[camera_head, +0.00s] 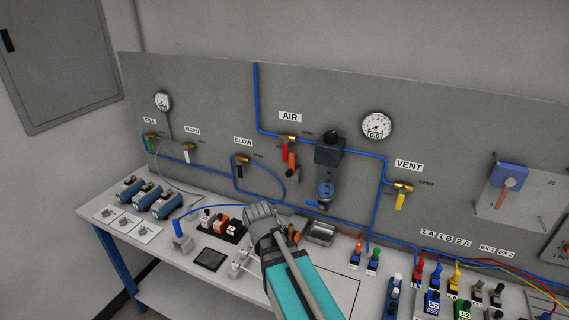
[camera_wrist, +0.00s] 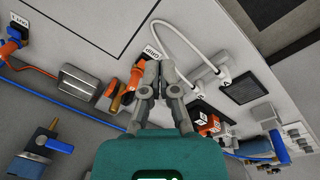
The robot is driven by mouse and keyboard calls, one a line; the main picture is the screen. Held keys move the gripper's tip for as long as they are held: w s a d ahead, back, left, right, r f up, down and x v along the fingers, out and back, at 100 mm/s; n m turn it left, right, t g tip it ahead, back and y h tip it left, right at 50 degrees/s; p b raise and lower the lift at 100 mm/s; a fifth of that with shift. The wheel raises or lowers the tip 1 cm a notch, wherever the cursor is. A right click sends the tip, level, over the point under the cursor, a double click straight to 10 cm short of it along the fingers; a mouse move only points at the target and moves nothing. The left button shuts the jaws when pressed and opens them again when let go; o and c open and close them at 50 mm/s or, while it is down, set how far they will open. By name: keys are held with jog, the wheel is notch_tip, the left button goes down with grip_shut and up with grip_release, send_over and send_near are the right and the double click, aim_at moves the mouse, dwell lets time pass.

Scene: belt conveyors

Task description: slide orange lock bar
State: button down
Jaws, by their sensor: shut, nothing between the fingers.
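Which part is the lock bar is not clear from these views. An orange piece (camera_head: 292,160) hangs below the AIR valve's red handle (camera_head: 285,150) on the upright panel, well above and beyond my gripper (camera_head: 262,213). Another orange piece (camera_wrist: 135,80) with a brass end (camera_wrist: 116,99) lies just left of my fingertips in the wrist view; its orange part also shows right of the gripper in the head view (camera_head: 294,236).
A metal tray (camera_head: 321,232) stands right of my gripper. Black, white and orange switches (camera_head: 221,220) and a dark square pad (camera_head: 209,259) lie to its left. Blue tubing (camera_head: 312,147), gauges and valves cover the panel. Several coloured connectors crowd the bench at right.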

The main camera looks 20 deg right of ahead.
jog(key=w+d+r+m+t+h+p, duration=0.1)
jog(key=w+d+r+m+h+p, duration=0.1)
jog(key=w+r+h+p, duration=0.2)
jog(key=w+d+r+m+t+h+p, duration=0.1)
jog(key=w+r+h+p, duration=0.4)
jog(key=w+r+p, duration=0.6)
jog(key=w+d+r+m, duration=0.1)
jog(key=w+r+m, duration=0.1)
jog(key=w+r, duration=0.7)
jog(key=shift+d+t, duration=0.15)
jog(key=shift+t, duration=0.25)
jog(key=shift+s, duration=0.1)
jog(key=b, duration=0.7)
send_near(290, 166)
jog(key=w+d+f, duration=0.3)
jog(key=d, duration=0.1)
jog(key=shift+s+d+f+b, duration=0.15)
jog(key=shift+s+f+b, duration=0.2)
jog(key=shift+f+b, duration=0.15)
jog(key=shift+s+d+f+b, duration=0.2)
jog(key=shift+s+f+b, duration=0.2)
jog(key=shift+f, duration=0.2)
